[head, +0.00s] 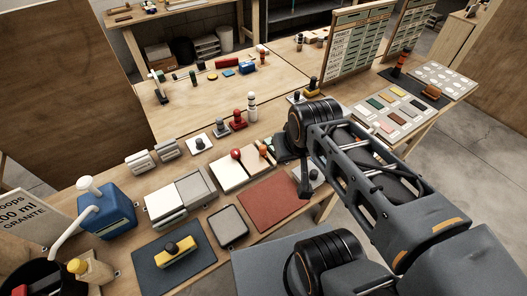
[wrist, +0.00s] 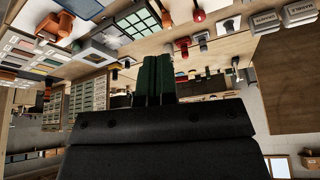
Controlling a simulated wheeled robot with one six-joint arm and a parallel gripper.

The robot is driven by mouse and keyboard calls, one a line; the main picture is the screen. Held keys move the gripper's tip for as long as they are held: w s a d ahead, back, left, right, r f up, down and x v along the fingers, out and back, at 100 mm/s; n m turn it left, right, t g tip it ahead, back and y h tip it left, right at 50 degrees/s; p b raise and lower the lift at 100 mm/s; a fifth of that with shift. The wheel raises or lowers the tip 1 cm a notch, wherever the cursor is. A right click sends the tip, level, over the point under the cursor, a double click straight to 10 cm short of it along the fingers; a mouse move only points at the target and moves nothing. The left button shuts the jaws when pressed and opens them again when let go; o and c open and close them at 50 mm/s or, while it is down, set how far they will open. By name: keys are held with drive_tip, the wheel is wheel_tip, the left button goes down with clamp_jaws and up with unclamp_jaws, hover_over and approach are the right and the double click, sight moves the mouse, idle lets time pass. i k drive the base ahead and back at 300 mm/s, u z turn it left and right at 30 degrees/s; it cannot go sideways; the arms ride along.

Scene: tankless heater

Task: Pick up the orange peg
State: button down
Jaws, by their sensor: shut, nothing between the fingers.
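A small orange piece (head: 269,142), which looks like the orange peg, stands at the right end of a pale wooden board near the middle of the bench in the head view. My arm partly crowds the view there, and I cannot make out its full shape. My gripper (head: 304,190) is a little to the right of it, over the bench and apart from it. In the wrist view my gripper's dark fingers (wrist: 158,78) are together with nothing between them. That view is tilted upside down, and I cannot pick out the peg there with certainty.
A red-knobbed piece (head: 236,154) is close left of the orange piece. A red-brown mat (head: 268,198) lies bare in front. A grey tray (head: 229,226) and a white-grey box (head: 180,196) stand left. Upright label boards (head: 357,40) stand behind at the right.

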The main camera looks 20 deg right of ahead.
sight(262, 147)
drive_tip(key=u, duration=2.25)
drive_tip(key=k, duration=0.85)
drive_tip(key=z, duration=1.25)
drive_tip(key=i, duration=0.5)
drive_tip(key=z, duration=0.05)
